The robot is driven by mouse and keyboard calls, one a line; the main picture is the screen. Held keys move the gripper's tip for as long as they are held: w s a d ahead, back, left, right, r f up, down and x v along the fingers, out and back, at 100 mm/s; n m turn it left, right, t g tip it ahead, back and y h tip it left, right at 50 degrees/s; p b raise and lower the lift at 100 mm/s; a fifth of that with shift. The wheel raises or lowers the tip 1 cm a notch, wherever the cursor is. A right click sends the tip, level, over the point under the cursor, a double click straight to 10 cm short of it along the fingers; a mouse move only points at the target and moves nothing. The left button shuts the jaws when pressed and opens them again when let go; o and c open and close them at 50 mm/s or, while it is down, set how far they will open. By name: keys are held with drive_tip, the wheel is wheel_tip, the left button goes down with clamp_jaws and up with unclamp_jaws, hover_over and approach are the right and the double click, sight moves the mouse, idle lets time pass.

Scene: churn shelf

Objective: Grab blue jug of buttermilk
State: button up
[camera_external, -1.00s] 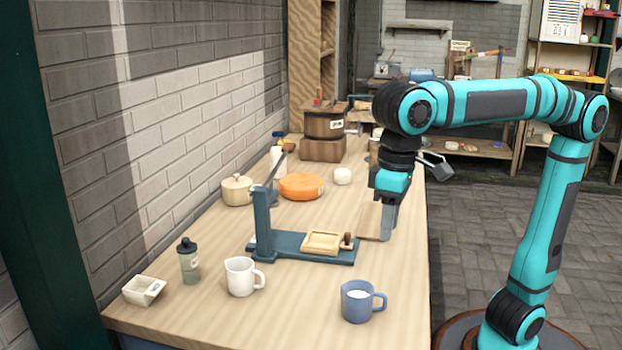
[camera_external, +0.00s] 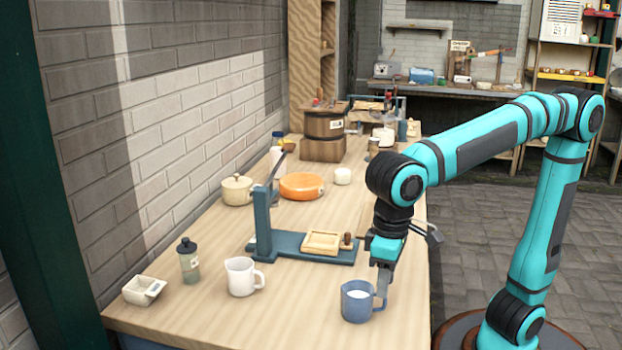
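The blue jug (camera_external: 356,304) stands upright near the front right of the wooden bench, with white liquid inside and its handle to the right. My gripper (camera_external: 383,294) points down at the jug's right side, at its handle. The fingers overlap the handle in this view, and I cannot tell whether they touch it or how far apart they are.
A white jug (camera_external: 240,277) stands left of the blue jug. Behind them is a blue press stand (camera_external: 290,246) with a wooden tray (camera_external: 322,242). A bottle (camera_external: 189,262) and a small white dish (camera_external: 144,290) are at the left. The bench between the jugs is clear.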

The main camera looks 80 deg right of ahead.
sight(385, 301)
drive_tip(key=shift+s+a+f, duration=0.1)
drive_tip(key=shift+a+f, duration=0.05)
drive_tip(key=shift+f, duration=1.2)
drive_tip(key=shift+s+a+f, duration=0.1)
drive_tip(key=shift+f, duration=1.25)
clamp_jaws()
